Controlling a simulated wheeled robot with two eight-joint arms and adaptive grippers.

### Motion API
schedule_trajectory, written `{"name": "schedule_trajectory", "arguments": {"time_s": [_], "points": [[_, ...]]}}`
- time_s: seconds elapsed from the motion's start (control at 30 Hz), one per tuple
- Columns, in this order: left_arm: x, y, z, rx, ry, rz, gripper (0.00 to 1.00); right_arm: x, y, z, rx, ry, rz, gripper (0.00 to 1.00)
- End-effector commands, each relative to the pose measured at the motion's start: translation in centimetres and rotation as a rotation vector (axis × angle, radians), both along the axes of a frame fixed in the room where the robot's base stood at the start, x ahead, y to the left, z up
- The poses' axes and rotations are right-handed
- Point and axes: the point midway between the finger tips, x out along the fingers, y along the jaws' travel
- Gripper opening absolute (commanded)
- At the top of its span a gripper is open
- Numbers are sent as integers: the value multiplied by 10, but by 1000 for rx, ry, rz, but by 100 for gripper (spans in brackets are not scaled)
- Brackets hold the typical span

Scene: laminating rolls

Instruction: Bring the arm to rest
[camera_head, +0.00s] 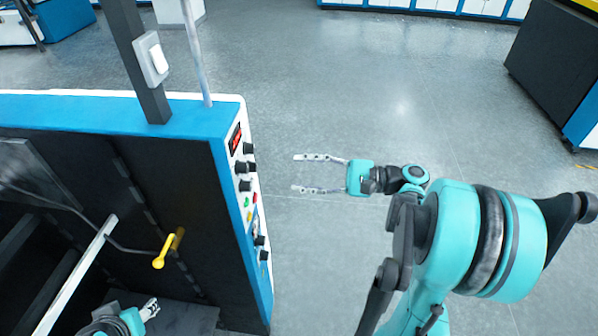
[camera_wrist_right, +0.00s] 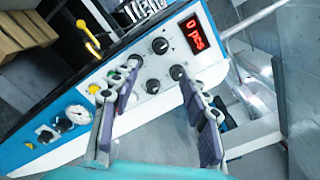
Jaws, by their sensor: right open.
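My right arm (camera_head: 452,235) reaches in from the right in the head view, teal and black. Its gripper (camera_head: 296,173) is open and empty, with its two fingers pointing left toward the control panel (camera_head: 246,190) and a gap of bare floor between. The wrist view also shows this gripper (camera_wrist_right: 158,78) with its fingers spread and the panel beyond them. My left gripper (camera_head: 150,309) shows only in part at the bottom left of the head view, over the machine's dark interior. Its finger opening is too small to judge.
Grey floor (camera_head: 400,90) is clear beyond my right arm.

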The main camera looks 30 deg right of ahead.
Motion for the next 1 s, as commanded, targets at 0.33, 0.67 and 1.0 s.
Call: {"name": "schedule_trajectory", "arguments": {"time_s": [0.33, 0.67, 1.0], "points": [[0, 0, -1, 0, 0, 0, 47, 0, 2, -2, -5, 2, 1, 46], [0, 0, -81, 0, 0, 0, 47, -12, 95, -144, -566, 48, 67, 46], [0, 0, -178, 0, 0, 0, 47, -83, 99, -304, -1590, -309, 370, 46]]}}
